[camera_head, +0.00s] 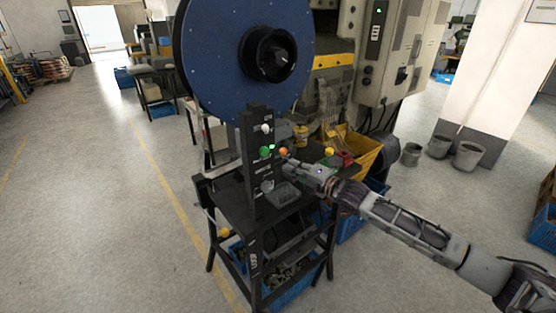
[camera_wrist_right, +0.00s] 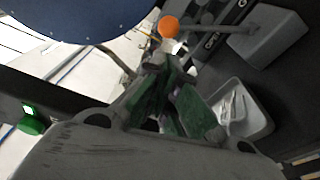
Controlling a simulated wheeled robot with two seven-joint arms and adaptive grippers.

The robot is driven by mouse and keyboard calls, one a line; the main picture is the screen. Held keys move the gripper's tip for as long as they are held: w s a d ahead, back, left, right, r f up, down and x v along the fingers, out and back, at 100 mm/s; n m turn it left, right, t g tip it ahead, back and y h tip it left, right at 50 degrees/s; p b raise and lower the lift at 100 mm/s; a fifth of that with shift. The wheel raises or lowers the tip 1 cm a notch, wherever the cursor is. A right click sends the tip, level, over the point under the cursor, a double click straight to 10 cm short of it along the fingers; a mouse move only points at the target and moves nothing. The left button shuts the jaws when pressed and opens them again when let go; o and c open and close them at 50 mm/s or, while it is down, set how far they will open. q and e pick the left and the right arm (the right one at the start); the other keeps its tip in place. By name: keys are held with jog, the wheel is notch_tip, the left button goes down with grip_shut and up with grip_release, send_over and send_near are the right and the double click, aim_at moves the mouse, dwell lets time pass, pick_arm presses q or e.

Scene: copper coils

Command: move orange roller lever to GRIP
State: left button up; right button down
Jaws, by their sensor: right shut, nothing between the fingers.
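The orange lever knob (camera_head: 283,151) sticks out from the black control post (camera_head: 252,165) on the machine stand. In the right wrist view the orange knob (camera_wrist_right: 168,26) is at the top, just beyond the fingertips, on a pale lever. My right gripper (camera_head: 291,164) reaches in from the right and is just below and right of the knob. In the right wrist view my right gripper (camera_wrist_right: 170,65) is shut and empty, apart from the knob by a small gap. The GRIP label cannot be read for certain. My left gripper is not in view.
A large blue reel (camera_head: 215,60) stands above the post. A green button (camera_head: 265,151) and a white knob (camera_head: 266,128) sit beside the lever. A grey tray (camera_head: 283,196) lies on the stand below. A yellow bin (camera_head: 365,155) is behind my right arm.

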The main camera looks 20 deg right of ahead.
jog(key=p+x, duration=0.1)
jog(key=x, duration=0.6)
dwell(0.6)
jog(key=shift+a, duration=0.1)
dwell(0.4)
jog(key=shift+r, duration=0.15)
